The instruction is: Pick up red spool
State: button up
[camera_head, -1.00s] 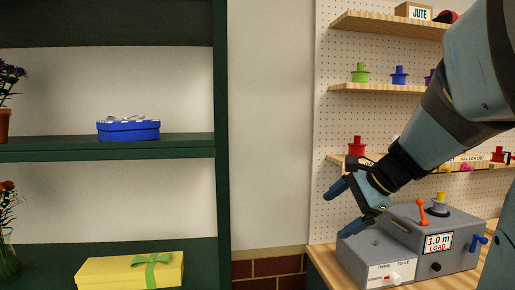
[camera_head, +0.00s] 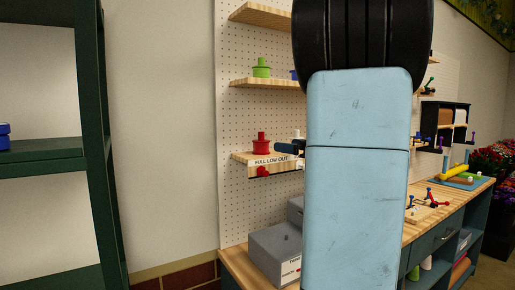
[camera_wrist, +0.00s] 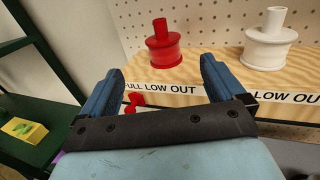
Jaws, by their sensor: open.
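The red spool (camera_head: 262,145) stands upright on the low wooden shelf of the pegboard, above a "PULL LOW OUT" label. In the wrist view the red spool (camera_wrist: 163,45) is just beyond and between my two blue fingers, not touched by them. My gripper (camera_wrist: 160,80) is open and empty, pointing at the shelf. In the head view my arm hides most of the gripper; one dark blue fingertip (camera_head: 290,148) shows right of the spool. A red knob (camera_wrist: 135,101) is below the shelf's front edge, near the left finger.
A white spool (camera_wrist: 269,42) stands right of the red one on the same shelf. A green spool (camera_head: 261,68) is on the shelf above. A dark green rack (camera_head: 98,150) stands at the left.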

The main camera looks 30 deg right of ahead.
aim_at(262, 140)
jog(key=x, duration=0.7)
jog(key=shift+w+d, duration=0.1)
jog(key=shift+d, duration=0.2)
jog(key=shift+r+x, duration=0.25)
jog(key=shift+x, duration=0.85)
jog(key=shift+r+x, duration=0.25)
jog(key=shift+x, duration=0.85)
jog(key=shift+w+a, duration=0.3)
jog(key=shift+w, duration=0.25)
jog(key=shift+f, duration=0.1)
jog(key=c, duration=1)
